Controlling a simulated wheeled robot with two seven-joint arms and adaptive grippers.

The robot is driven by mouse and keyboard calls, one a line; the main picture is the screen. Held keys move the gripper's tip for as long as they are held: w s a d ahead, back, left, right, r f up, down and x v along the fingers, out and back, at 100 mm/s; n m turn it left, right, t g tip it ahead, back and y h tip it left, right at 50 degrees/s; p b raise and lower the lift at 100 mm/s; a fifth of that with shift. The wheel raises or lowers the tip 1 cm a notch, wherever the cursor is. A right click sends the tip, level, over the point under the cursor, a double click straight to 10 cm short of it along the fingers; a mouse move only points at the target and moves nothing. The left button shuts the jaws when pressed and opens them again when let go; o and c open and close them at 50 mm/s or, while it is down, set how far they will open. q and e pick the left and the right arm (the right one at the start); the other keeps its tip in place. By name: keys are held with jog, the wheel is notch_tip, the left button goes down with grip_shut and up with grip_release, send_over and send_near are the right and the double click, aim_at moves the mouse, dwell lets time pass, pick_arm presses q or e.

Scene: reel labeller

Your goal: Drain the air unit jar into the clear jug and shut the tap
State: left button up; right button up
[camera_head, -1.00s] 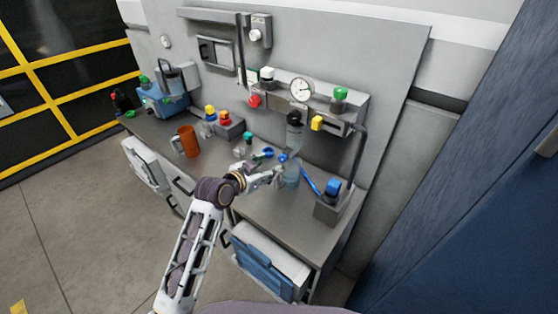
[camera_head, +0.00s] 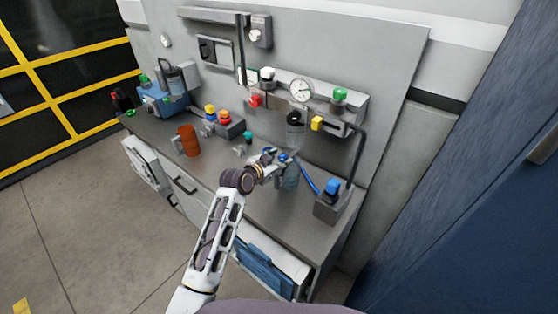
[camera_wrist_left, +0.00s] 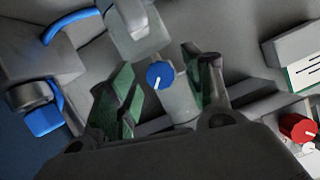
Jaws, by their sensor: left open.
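The air unit jar (camera_head: 295,132) is a clear bowl with a black top, hanging under the wall unit. Its tap (camera_head: 282,157) is a small blue knob below. The clear jug (camera_head: 290,178) stands on the bench beneath it. My left gripper (camera_head: 272,163) is beside the tap, above and left of the jug. In the left wrist view, the blue tap knob (camera_wrist_left: 160,74) with a white mark shows between the open fingers (camera_wrist_left: 160,64); I cannot tell whether they touch it. The translucent jar (camera_wrist_left: 181,103) shows behind it. My right gripper is not in view.
A grey holder (camera_head: 328,208) with a blue-topped item stands right of the jug. An orange mug (camera_head: 188,141) and small coloured-cap parts stand to the left. A gauge (camera_head: 300,90) and a red knob (camera_head: 255,101) are on the wall unit.

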pick_arm(q)
jog(key=shift+w+d+f, duration=0.1)
jog(key=shift+w+d, duration=0.05)
jog(key=shift+w, duration=0.05)
jog(key=c, duration=1)
